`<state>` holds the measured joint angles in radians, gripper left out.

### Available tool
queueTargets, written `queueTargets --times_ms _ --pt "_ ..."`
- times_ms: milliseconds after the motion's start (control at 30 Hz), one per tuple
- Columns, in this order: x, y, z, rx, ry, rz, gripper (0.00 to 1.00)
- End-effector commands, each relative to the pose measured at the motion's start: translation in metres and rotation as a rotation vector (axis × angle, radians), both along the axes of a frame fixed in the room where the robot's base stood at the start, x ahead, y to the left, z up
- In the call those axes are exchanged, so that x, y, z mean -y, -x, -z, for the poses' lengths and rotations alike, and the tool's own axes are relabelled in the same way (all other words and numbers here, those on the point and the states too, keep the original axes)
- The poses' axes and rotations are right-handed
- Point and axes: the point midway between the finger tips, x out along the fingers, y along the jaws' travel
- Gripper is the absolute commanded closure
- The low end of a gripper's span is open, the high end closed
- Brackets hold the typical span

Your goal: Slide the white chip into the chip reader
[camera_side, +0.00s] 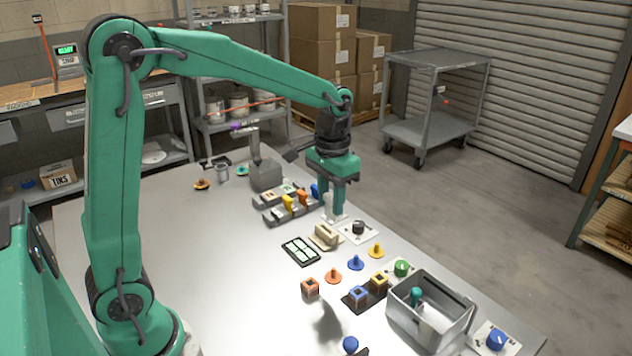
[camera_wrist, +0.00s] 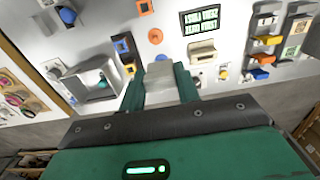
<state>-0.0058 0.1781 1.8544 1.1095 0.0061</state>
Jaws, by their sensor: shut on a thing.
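My gripper (camera_side: 335,212) points down over the table and is shut on a pale block that looks like the white chip (camera_wrist: 159,82). In the wrist view the chip sits between the two green fingers of my gripper (camera_wrist: 160,92); its lower part is hidden by the gripper body. A cream block (camera_side: 324,236), which looks like the chip reader, stands on the table just in front of the gripper in the side view. It also shows in the wrist view (camera_wrist: 201,52), to the right of the chip and apart from it. Its slot is hard to make out.
A grey rack (camera_side: 272,216) with yellow, orange and blue pieces stands left of the gripper. A black knob (camera_side: 358,227) is close on the right. A dark display (camera_side: 301,252) with green text lies in front. An open grey box (camera_side: 432,308) stands farther right.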

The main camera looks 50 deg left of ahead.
Motion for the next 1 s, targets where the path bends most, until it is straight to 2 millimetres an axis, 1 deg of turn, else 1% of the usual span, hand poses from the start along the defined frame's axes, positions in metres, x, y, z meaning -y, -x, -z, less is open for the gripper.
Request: queueTargets --times_ms 167,267,500,700,833,1000 --pt "-0.013 -0.013 0.008 -0.001 0.0 -0.003 0.89" --pt "-0.026 -0.024 0.015 -0.001 0.0 -0.005 0.89" --pt "-0.066 -0.053 0.037 -0.002 0.0 -0.005 0.89" --pt "-0.093 -0.068 0.053 -0.001 0.0 -0.003 0.89" --pt "-0.101 -0.072 0.059 -0.001 0.0 -0.002 0.89" --pt "-0.103 -0.074 0.06 0.001 0.0 0.0 0.89"
